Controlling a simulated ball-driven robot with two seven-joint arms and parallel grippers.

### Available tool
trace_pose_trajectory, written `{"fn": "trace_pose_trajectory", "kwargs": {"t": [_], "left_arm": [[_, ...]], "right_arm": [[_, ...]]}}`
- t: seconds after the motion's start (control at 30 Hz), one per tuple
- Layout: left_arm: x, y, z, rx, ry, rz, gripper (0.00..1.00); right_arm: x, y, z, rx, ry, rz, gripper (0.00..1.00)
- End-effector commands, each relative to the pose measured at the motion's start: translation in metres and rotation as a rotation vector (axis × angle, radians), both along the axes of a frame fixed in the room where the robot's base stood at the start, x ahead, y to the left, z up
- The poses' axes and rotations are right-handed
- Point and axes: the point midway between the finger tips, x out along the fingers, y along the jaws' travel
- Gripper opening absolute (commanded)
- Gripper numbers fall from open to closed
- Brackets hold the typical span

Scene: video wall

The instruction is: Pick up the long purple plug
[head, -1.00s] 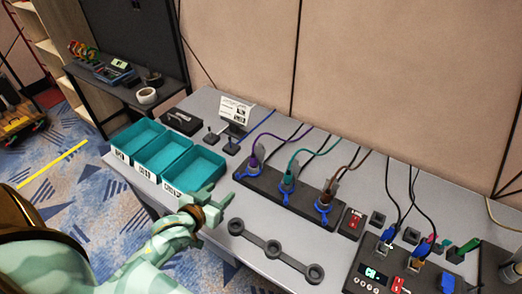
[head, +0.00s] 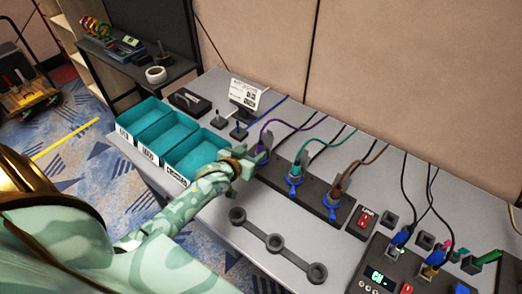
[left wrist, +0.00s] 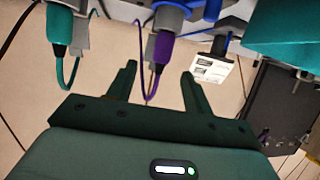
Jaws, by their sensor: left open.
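The long purple plug (left wrist: 163,48) stands in a socket of a black strip on the bench, its purple cable looping away behind it. In the head view its purple cable (head: 283,124) shows, and my gripper hides most of the plug. My left gripper (head: 250,158) is open and close beside the purple plug. In the left wrist view the open fingers (left wrist: 160,76) are apart with nothing between them; the plug lies just beyond, lined up with the gap. My right gripper is not in view.
A teal plug (head: 297,172) and a brown plug (head: 334,194) stand in the same black strip (head: 314,191). Teal bins (head: 197,153) are to the left. An empty three-ring holder (head: 274,243) lies in front. A sign (head: 246,95) stands behind.

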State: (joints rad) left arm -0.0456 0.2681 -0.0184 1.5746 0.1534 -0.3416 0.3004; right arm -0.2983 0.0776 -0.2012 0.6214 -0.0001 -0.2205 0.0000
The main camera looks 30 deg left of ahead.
Motion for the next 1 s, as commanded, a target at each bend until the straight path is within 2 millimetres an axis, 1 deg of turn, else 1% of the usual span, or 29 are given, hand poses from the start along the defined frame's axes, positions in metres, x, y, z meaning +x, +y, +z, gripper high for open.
{"fn": "trace_pose_trajectory", "kwargs": {"t": [0.1, 0.23, 0.33, 0.5, 0.53, 0.57, 0.6, 0.67, 0.7, 1.0], "left_arm": [[0.021, 0.004, -0.008, 0.002, -0.001, 0.000, 0.51], [0.037, 0.004, -0.015, 0.001, 0.000, 0.000, 0.51], [0.042, 0.004, -0.016, 0.001, 0.001, 0.000, 0.51], [0.042, 0.004, -0.014, 0.000, 0.000, 0.000, 0.51], [0.042, 0.004, -0.014, 0.000, 0.000, 0.000, 0.48], [0.042, 0.004, -0.014, 0.000, 0.000, 0.000, 0.40], [0.042, 0.004, -0.014, 0.000, 0.000, 0.000, 0.29], [0.042, 0.004, -0.014, 0.000, 0.000, 0.000, 0.12], [0.041, 0.004, -0.014, 0.000, 0.000, 0.000, 0.01], [0.041, 0.004, -0.013, 0.000, 0.000, 0.000, 0.00]], "right_arm": [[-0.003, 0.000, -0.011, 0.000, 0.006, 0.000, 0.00], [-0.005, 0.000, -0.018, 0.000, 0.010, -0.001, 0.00], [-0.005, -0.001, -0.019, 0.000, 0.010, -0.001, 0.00], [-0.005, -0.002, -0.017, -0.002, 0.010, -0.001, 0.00], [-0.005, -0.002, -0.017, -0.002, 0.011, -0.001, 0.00], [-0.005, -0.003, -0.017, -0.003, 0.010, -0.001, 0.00], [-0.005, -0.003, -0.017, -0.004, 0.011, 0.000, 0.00], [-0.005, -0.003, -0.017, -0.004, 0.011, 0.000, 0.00], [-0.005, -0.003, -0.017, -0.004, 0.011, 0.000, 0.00], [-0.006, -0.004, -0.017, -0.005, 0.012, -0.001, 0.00]]}}
